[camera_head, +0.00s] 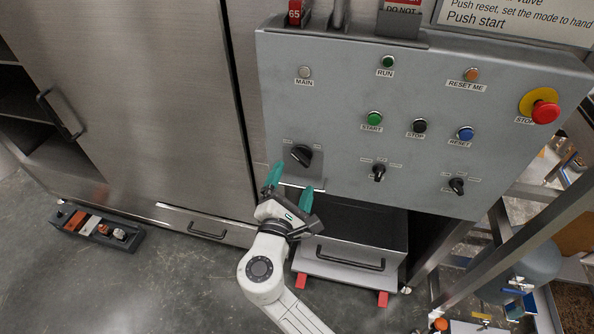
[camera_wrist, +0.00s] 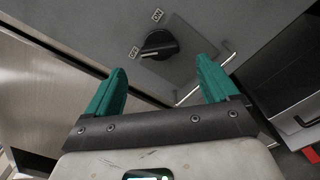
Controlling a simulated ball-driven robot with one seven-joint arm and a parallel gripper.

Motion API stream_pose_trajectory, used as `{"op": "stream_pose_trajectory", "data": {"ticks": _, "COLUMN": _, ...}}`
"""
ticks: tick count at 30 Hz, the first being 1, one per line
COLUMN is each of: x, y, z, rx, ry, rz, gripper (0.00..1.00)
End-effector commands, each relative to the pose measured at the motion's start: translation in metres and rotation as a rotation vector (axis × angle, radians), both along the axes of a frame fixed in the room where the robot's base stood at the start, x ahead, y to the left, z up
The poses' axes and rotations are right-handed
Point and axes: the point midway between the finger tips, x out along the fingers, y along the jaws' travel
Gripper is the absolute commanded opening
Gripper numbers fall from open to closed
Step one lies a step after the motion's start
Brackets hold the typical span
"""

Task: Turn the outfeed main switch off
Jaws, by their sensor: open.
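The main switch is most likely the large black rotary knob (camera_head: 301,155) at the lower left of the grey control panel (camera_head: 330,95), under the MAIN lamp (camera_head: 304,72). In the wrist view the knob (camera_wrist: 159,45) lies ahead of my fingers, with an "ON" label (camera_wrist: 157,15) and another label, less clear, beside it. My gripper (camera_head: 290,187) has green fingers spread apart, below the knob and not touching it. The wrist view also shows my gripper (camera_wrist: 160,85) open and empty. The word "outfeed" is not readable on the panel.
Two smaller knobs (camera_head: 379,172) (camera_head: 457,186) sit to the right. Buttons include green START (camera_head: 375,118), black STOP (camera_head: 419,125), blue RESET (camera_head: 465,133) and a red emergency stop (camera_head: 545,112). A drawer (camera_head: 350,256) with a handle is below. A steel cabinet door (camera_head: 150,90) stands left.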

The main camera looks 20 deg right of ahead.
Motion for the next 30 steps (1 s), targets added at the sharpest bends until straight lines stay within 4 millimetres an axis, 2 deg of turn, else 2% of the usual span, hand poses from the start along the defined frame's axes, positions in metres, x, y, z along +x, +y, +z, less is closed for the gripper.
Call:
{"op": "stream_pose_trajectory", "data": {"ticks": 3, "x": -0.017, "y": 0.013, "z": -0.002, "rx": 0.001, "ry": -0.001, "rz": 0.003, "gripper": 0.87}}
{"op": "stream_pose_trajectory", "data": {"ticks": 9, "x": -0.032, "y": 0.023, "z": -0.001, "rx": 0.0, "ry": 0.0, "rz": 0.0, "gripper": 0.87}}
{"op": "stream_pose_trajectory", "data": {"ticks": 29, "x": -0.035, "y": 0.025, "z": 0.0, "rx": 0.0, "ry": 0.0, "rz": 0.0, "gripper": 0.87}}
{"op": "stream_pose_trajectory", "data": {"ticks": 30, "x": -0.037, "y": 0.018, "z": -0.003, "rx": 0.027, "ry": 0.003, "rz": -0.016, "gripper": 0.87}}
